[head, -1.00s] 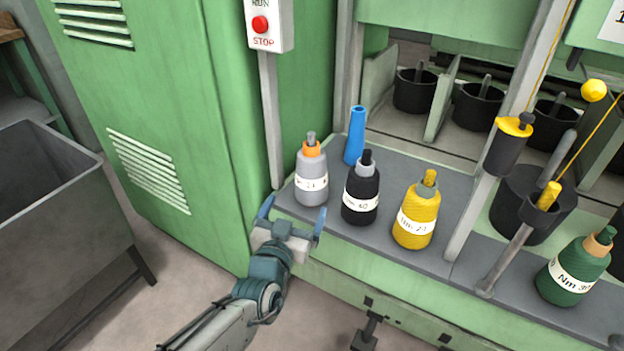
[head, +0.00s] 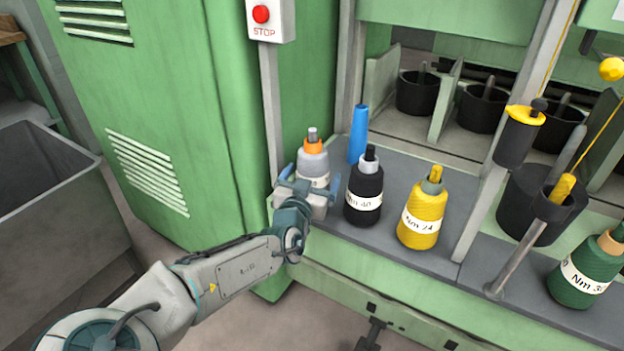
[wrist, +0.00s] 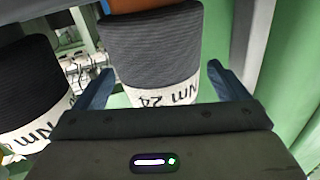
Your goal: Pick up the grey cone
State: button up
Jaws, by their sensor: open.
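The grey cone (head: 313,163) stands upright at the left end of the shelf, with an orange collar, a grey tip and a white label. My gripper (head: 311,175) is open at the cone's near side, one finger to each side of its lower part; it hides much of the label and base. In the wrist view the grey cone (wrist: 152,50) looks dark and upside down between the open fingers of my gripper (wrist: 160,70), nearer the left finger. I cannot tell whether a finger touches it.
A black cone (head: 365,185) stands close to the right, also at left in the wrist view (wrist: 28,80). A blue tube (head: 358,135) stands behind. A yellow cone (head: 421,220) and a green cone (head: 585,275) are farther right. A green cabinet (head: 165,110) rises at left.

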aim_at(312, 138)
jog(key=shift+w+d, duration=0.2)
jog(key=shift+w, duration=0.5)
jog(key=c, duration=1.3)
notch_tip(312, 138, up, 10)
jog(key=p, duration=0.3)
jog(key=shift+r+p, duration=0.1)
jog(key=shift+p, duration=0.25)
jog(key=shift+c, duration=0.2)
